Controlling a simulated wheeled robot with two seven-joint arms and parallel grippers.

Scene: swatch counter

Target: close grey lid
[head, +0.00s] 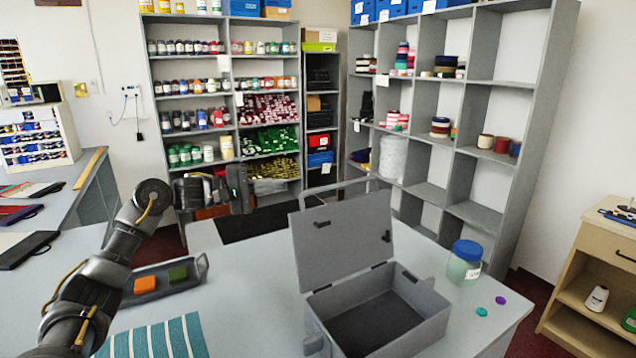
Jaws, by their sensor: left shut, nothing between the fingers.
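A grey box stands open on the counter, with its grey lid (345,238) raised and tilted back on the rear hinges. The box body (425,318) looks empty inside. My left gripper (243,188) is shut and empty, in the air to the left of the lid's upper edge and apart from it in the picture. Its arm comes in from the left. My right gripper does not show.
A jar with a blue cap (464,262) stands right of the box, near a teal disc (481,311) and a purple disc (500,300). A dark tray (130,300) with orange and green blocks lies left, behind a striped cloth (160,340). The counter between cloth and box is clear.

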